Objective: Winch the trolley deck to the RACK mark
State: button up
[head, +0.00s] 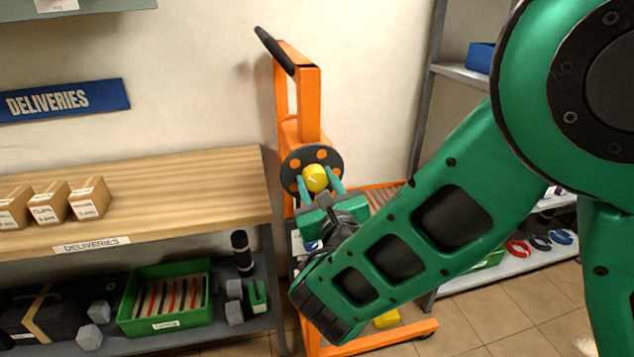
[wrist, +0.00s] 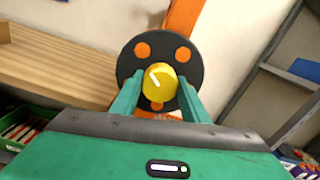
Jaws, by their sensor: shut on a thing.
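The orange trolley (head: 309,92) stands against the wall between the bench and the shelving. Its winch wheel, a dark disc (head: 327,159) with orange spots, faces me, and it also fills the middle of the wrist view (wrist: 126,66). A yellow knob (head: 315,178) sits at the wheel's front. My gripper (head: 318,186) is shut on the yellow knob, with one green finger on each side of it, as the wrist view (wrist: 159,92) shows. The orange deck (head: 380,194) is partly hidden behind my arm. I cannot see the RACK mark.
A wooden bench (head: 190,180) labelled DELIVERIES is at left, with small cartons (head: 88,199) on top. A green crate (head: 168,325) and a dark bottle (head: 242,253) are on its lower shelf. Grey shelving (head: 432,110) stands at right. Tiled floor (head: 500,310) shows at lower right.

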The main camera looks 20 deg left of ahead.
jog(key=shift+f+n, duration=0.2)
jog(key=shift+n, duration=0.3)
jog(key=o, duration=1.1)
jog(key=shift+c, duration=0.2)
jog(key=shift+r, duration=0.1)
